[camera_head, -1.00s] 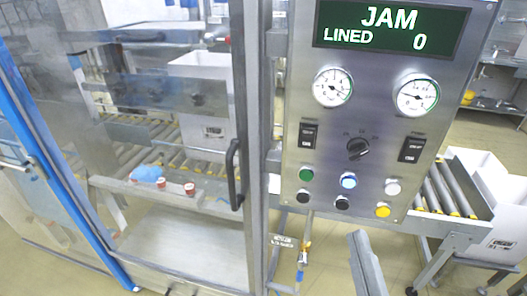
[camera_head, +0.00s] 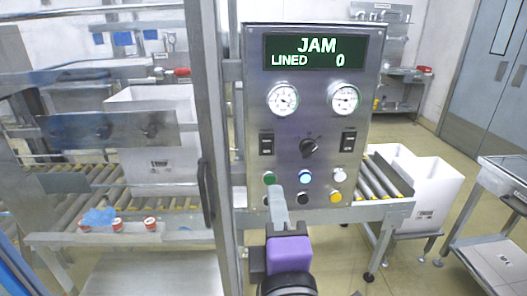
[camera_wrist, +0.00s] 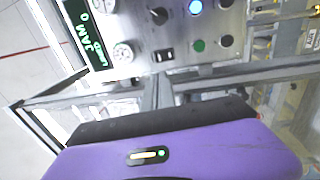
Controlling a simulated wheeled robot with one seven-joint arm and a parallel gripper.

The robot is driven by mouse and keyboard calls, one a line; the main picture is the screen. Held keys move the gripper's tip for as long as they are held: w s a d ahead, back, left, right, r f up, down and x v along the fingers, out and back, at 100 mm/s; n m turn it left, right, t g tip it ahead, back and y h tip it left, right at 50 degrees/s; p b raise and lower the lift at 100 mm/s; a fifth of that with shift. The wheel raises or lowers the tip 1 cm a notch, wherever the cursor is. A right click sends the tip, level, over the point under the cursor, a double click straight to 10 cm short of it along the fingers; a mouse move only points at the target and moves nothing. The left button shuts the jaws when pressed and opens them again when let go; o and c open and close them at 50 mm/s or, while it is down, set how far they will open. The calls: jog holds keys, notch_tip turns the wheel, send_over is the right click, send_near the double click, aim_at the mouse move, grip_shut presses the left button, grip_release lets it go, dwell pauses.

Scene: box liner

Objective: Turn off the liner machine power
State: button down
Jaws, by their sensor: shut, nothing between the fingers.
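The liner machine's steel control panel (camera_head: 255,150) faces me, with its display (camera_head: 314,51) lit and reading "JAM" and "LINED 0". Two black rocker switches flank a black rotary knob (camera_head: 309,148): a left one (camera_head: 266,143) and a right one (camera_head: 347,140). Their labels are too small to read. Below are green (camera_head: 269,178), blue (camera_head: 305,177), white, black and yellow buttons. My gripper (camera_head: 277,192) is shut and empty, pointing up before the panel's lower left, partly covering the lower buttons. The wrist view shows the panel tilted, with one rocker (camera_wrist: 163,55) and the green button (camera_wrist: 199,45).
A framed clear guard door with a dark handle (camera_head: 207,193) stands left of the panel, a roller conveyor behind it. White boxes (camera_head: 432,184) and a metal cart (camera_head: 500,250) stand at the right. Open floor lies between them.

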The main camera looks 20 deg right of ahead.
aim_at(268, 141)
jog(key=p+x, duration=0.3)
jog(key=x, duration=0.9)
jog(key=shift+w+d+r+p, duration=0.15)
jog(key=shift+w+d+p, duration=0.05)
jog(key=shift+w+p, duration=0.15)
jog(key=shift+w+d, duration=0.2)
jog(key=shift+w, duration=0.45)
jog(key=shift+w+d+r+p, duration=0.1)
jog(key=shift+w+r+p, duration=0.1)
jog(key=shift+p, duration=0.25)
jog(key=shift+s, duration=0.1)
